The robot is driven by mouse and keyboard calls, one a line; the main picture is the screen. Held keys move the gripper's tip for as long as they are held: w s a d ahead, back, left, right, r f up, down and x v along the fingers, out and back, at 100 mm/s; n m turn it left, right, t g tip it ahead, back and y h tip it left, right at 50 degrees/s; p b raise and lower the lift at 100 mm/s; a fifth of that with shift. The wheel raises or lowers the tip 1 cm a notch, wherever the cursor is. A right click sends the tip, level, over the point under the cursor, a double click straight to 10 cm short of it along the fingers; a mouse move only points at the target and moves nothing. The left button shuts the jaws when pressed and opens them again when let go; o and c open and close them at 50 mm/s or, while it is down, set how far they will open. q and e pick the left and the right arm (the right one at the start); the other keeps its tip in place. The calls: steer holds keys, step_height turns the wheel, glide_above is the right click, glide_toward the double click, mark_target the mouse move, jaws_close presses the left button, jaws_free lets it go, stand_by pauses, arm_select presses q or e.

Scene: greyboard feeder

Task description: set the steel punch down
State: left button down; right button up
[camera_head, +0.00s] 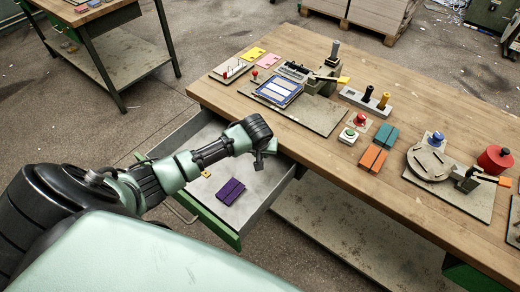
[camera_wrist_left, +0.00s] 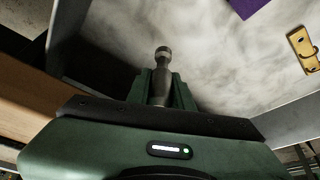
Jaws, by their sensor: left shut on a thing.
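The steel punch (camera_wrist_left: 162,62) is a grey metal rod with a round end, held between the fingers of my left gripper (camera_wrist_left: 162,85) in the left wrist view. In the head view my left gripper (camera_head: 260,160) is over the right part of the open drawer (camera_head: 262,192), near the table's front edge. The punch is not clearly visible there. I cannot tell whether it touches the drawer floor. My right gripper is in neither view.
A purple block (camera_head: 230,191) and a small brass piece (camera_head: 206,174) lie in the drawer, left of the gripper. The drawer floor around them is bare. On the wooden table (camera_head: 310,155) stand a press (camera_head: 328,75), a tool block (camera_head: 352,96) and a round fixture (camera_head: 432,160).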

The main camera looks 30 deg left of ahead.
arm_select(q)
steer(key=shift+s+f, duration=0.2)
steer(key=shift+f, duration=1.25)
steer(key=c, duration=1.2)
jaws_free()
steer(key=shift+f, duration=0.15)
steer(key=shift+c, duration=0.2)
steer(key=p+v, duration=0.1)
steer(key=v, duration=1.1)
